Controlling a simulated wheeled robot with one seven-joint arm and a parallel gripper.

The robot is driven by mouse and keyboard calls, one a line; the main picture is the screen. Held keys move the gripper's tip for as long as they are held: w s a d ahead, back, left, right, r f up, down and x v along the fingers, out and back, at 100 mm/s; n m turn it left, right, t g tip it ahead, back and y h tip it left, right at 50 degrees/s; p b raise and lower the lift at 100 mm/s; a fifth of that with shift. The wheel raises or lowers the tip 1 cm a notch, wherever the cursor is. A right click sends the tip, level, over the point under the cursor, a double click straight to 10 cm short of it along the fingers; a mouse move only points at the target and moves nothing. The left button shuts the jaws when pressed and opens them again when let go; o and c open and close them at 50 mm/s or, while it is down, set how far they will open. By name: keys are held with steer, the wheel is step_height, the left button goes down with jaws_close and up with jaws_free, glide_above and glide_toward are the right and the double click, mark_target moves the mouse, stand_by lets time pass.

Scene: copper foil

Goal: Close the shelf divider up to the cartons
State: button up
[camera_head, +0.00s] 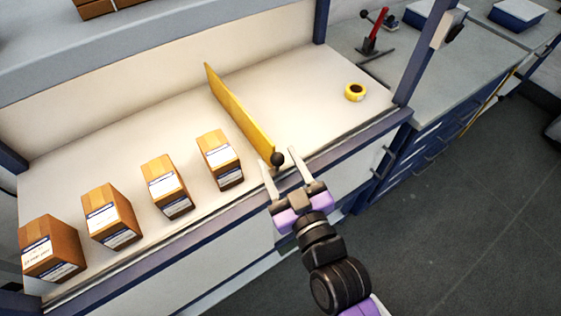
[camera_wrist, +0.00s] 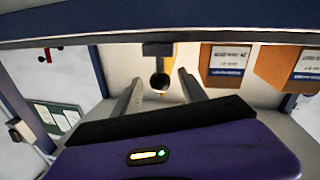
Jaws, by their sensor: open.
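A yellow shelf divider (camera_head: 238,112) stands upright across the white shelf, with a dark round knob (camera_head: 277,158) at its front end. Several brown cartons with white labels stand in a spaced row to its left; the nearest carton (camera_head: 220,160) is apart from the divider, with a gap of bare shelf. My gripper (camera_head: 280,164) is open at the shelf's front edge, its two fingers pointing at the knob. In the wrist view the knob (camera_wrist: 160,81) shows between the fingertips (camera_wrist: 160,84), without clear contact. Two cartons (camera_wrist: 228,62) show at the right there.
A yellow tape roll (camera_head: 355,92) lies on the shelf right of the divider. A shelf post (camera_head: 415,60) stands at the right end. The shelf's front rail (camera_head: 330,150) runs below the knob. A bench with a red-handled tool (camera_head: 376,32) is beyond the post.

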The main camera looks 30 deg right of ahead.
jaws_close()
stand_by(1.4)
